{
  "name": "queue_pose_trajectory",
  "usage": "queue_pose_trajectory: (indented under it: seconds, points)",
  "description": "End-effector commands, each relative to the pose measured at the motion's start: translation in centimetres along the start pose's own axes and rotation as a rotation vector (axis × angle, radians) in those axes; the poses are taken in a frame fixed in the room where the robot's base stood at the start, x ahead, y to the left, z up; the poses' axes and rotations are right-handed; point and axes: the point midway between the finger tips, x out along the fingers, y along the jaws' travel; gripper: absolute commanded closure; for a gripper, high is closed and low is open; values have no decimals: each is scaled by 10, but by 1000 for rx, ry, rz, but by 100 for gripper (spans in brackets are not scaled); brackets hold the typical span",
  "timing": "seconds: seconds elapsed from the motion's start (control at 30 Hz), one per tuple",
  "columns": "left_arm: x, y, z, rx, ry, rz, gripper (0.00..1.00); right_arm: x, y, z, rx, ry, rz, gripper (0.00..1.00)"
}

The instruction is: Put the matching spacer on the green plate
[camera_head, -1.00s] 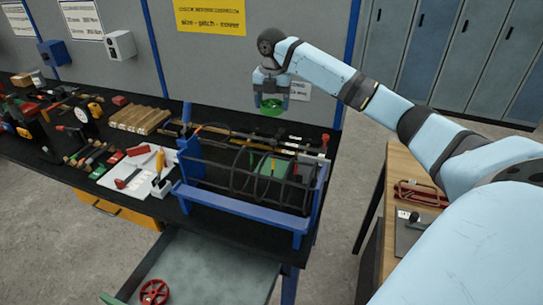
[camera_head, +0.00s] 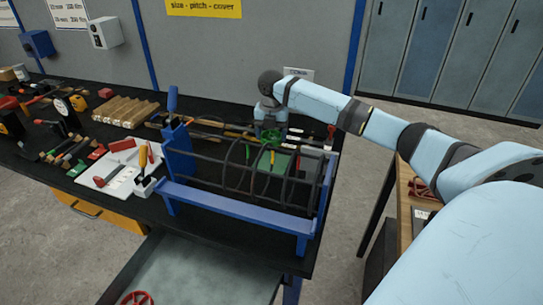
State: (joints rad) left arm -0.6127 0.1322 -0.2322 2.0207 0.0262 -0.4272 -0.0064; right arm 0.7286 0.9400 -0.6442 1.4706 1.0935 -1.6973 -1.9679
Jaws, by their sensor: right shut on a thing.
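My right gripper (camera_head: 271,129) is shut on a green spacer (camera_head: 271,136), which shows just below its fingers. It holds the spacer low, at the back of the rebar cage (camera_head: 240,172). A green plate (camera_head: 275,162) shows through the bars in the right part of the cage, just below the held spacer in the picture. I cannot tell whether spacer and plate touch. Small upright yellow and green pieces (camera_head: 248,153) show among the bars. My left gripper is not in view.
A blue frame (camera_head: 235,205) surrounds the cage, with a post (camera_head: 177,140) on its left. A white tray (camera_head: 98,177) with tools lies to the left, wooden bars (camera_head: 125,112) behind it. Small red and white items (camera_head: 293,137) lie right of the gripper.

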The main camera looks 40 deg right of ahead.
Motion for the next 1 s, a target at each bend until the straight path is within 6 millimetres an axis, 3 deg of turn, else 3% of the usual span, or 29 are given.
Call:
queue_pose_trajectory:
  seconds: [0.1,0.37,0.63,1.0]
  points:
    - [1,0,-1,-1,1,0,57,20,0,-1,0,2,0,52]
    - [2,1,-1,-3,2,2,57,38,0,0,-1,1,0,52]
    - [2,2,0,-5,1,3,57,83,0,-1,0,1,0,52]
    - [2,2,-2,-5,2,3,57,88,0,0,0,0,1,52]
